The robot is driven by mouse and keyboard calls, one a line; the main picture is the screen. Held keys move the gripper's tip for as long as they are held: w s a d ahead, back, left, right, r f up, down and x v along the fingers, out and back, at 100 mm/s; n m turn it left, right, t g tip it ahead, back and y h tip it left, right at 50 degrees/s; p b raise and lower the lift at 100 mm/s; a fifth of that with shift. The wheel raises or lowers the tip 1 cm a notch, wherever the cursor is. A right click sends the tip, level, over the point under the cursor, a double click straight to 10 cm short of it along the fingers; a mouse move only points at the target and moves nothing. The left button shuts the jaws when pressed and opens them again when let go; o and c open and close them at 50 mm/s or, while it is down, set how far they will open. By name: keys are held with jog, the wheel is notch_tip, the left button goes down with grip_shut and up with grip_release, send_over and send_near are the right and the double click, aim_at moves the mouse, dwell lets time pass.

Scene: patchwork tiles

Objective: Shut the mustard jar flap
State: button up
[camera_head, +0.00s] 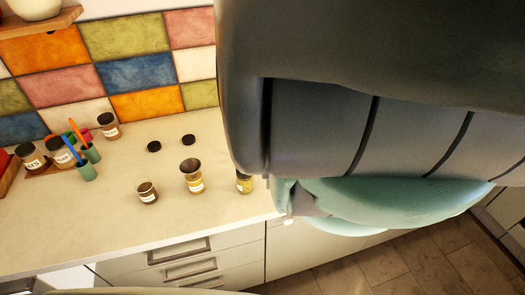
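Three small glass jars stand on the counter left of my arm. The middle jar (196,184) has yellow contents, a pale label and a wide dark piece (190,165) on top; I cannot tell if this is a raised flap or a funnel. The right jar (244,185) is also yellowish, close beside my arm. The left jar (147,194) has darker contents and its top looks open. No readable label shows which one is mustard. My arm fills the right side, and no gripper fingers can be made out.
Two black discs like lids (154,147) (188,140) lie behind the jars. Green cups (87,172) with pens and more dark-lidded jars (32,156) stand at the left. The pale counter (80,225) is clear at front left; drawers (180,262) lie below its edge.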

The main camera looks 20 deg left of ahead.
jog(key=shift+o, duration=0.3)
grip_shut()
dwell(0.3)
